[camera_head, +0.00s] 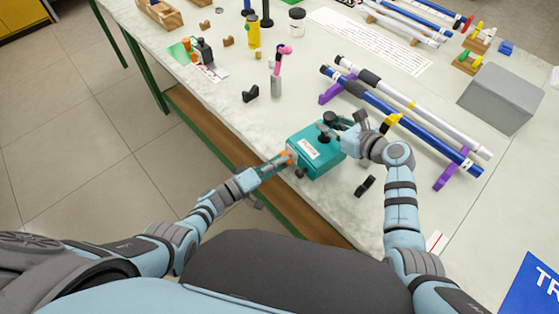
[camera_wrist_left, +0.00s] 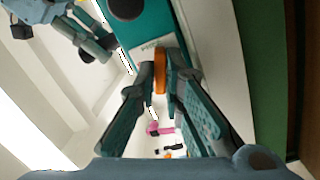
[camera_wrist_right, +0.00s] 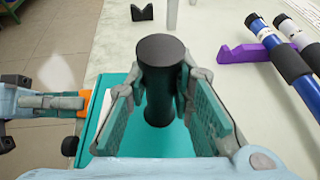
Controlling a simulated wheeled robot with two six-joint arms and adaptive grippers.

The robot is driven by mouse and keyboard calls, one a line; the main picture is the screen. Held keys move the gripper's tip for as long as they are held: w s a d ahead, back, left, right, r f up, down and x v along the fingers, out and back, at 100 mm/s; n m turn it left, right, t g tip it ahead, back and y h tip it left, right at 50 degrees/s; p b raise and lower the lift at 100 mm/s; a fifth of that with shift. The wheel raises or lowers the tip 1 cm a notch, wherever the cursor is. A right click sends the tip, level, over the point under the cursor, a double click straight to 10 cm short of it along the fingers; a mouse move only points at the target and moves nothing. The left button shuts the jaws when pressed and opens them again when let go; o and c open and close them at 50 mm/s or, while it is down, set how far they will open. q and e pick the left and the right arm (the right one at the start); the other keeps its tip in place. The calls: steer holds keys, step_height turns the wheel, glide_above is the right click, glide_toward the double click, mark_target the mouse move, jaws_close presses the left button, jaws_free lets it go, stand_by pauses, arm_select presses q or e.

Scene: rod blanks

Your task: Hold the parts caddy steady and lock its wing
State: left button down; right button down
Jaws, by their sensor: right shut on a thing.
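The parts caddy (camera_head: 308,166) is a teal box with a white label, standing near the front edge of the table. My right gripper (camera_head: 335,127) is shut on its upright black post (camera_wrist_right: 160,65), one finger on each side in the right wrist view. The orange wing (camera_wrist_left: 160,72) is on the caddy's left side. My left gripper (camera_head: 284,160) is at the wing, with a fingertip on either side of it in the left wrist view; whether the tips press on it I cannot tell. The wing is partly hidden in the head view.
Blue and white rods (camera_head: 400,118) lie on purple supports right of the caddy. A grey box (camera_head: 503,98) stands further right. A small black clip (camera_head: 365,186) lies near the caddy and another (camera_head: 250,93) lies behind it.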

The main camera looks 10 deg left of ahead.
arm_select(q)
steer(key=shift+w+r+m, duration=0.1)
steer(key=shift+r+m, duration=0.05)
steer(key=shift+m, duration=0.35)
arm_select(e)
steer(key=shift+s+f, duration=0.15)
steer(key=shift+f, duration=0.25)
arm_select(q)
steer(key=shift+m, duration=0.9)
steer(key=m, duration=0.4)
steer(key=shift+d, duration=0.1)
steer(key=m, duration=0.6)
steer(key=shift+m, duration=0.5)
steer(key=c, duration=2)
jaws_free()
